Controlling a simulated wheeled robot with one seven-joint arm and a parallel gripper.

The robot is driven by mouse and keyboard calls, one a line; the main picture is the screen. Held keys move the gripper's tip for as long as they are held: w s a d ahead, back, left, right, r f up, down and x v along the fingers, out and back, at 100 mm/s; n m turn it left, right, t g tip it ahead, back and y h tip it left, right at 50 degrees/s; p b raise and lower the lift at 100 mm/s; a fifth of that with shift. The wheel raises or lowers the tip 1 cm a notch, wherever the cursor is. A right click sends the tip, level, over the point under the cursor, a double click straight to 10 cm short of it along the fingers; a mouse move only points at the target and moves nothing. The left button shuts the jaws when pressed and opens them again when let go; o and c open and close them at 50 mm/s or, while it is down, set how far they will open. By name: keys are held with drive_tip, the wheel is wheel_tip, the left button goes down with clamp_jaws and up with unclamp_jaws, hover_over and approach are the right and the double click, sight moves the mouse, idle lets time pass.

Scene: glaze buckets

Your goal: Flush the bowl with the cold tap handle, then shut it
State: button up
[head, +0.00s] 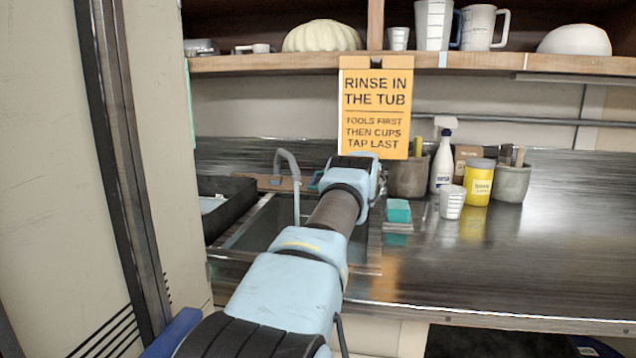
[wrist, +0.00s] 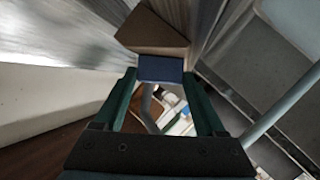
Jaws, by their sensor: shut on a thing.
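My gripper (wrist: 160,76) has its two green fingers shut on a blue block-shaped handle (wrist: 161,69), which looks like the cold tap handle, in the wrist view. In the head view my arm reaches over the sink basin (head: 262,226), and my wrist hides the handle and most of the gripper. The grey curved tap spout (head: 291,166) stands at the back of the basin, left of my wrist. I cannot make out a separate bowl or tell whether water runs.
An orange sign (head: 376,108) hangs behind my wrist. A teal sponge (head: 398,211), a spray bottle (head: 443,160), a yellow jar (head: 478,183) and a cup (head: 452,202) stand right of the sink. A dark tray (head: 228,205) is left. The counter's right side is clear.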

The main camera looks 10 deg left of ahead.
idle(0.3)
drive_tip(key=o, duration=1.3)
drive_tip(key=b+v, duration=0.2)
drive_tip(key=v, duration=0.8)
drive_tip(key=shift+s+d+b, duration=0.15)
drive_tip(key=shift+d+b, duration=0.15)
drive_tip(key=shift+d, duration=0.1)
drive_tip(key=shift+r, duration=0.1)
